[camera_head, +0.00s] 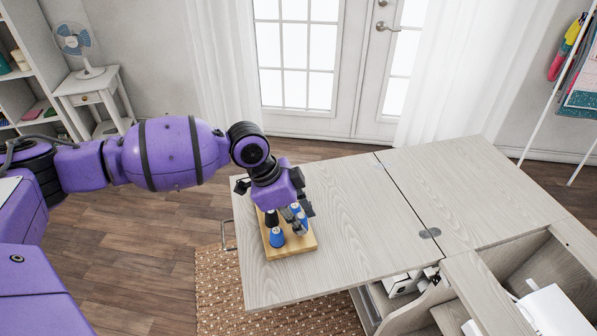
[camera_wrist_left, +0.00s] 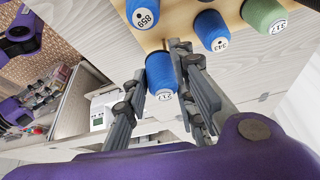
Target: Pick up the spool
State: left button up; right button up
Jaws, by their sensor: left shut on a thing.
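My left gripper (camera_head: 298,216) comes down over the wooden spool board (camera_head: 300,247) on the cabinet top. In the left wrist view its two fingers (camera_wrist_left: 161,88) are shut around a blue spool (camera_wrist_left: 160,72) with a white numbered end. That spool shows near the board's edge; whether it touches the board is unclear. Other spools stand on the board: a blue one (camera_wrist_left: 142,13) marked 859, another blue one (camera_wrist_left: 211,30) and a green one (camera_wrist_left: 264,14). In the head view a blue spool (camera_head: 277,238) stands at the board's front left.
The pale wooden cabinet top (camera_head: 350,230) is clear to the right of the board. Farther right is an open compartment (camera_head: 520,262) with white items. A white machine (camera_head: 401,285) sits below the front edge. A metal handle (camera_head: 228,235) sticks out at the left edge.

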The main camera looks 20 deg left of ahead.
pick_arm(q)
jog(key=s+d+r, duration=0.1)
jog(key=s+r, duration=0.7)
jog(key=s, duration=0.4)
jog(key=shift+d+p, duration=0.15)
jog(key=shift+p, duration=0.3)
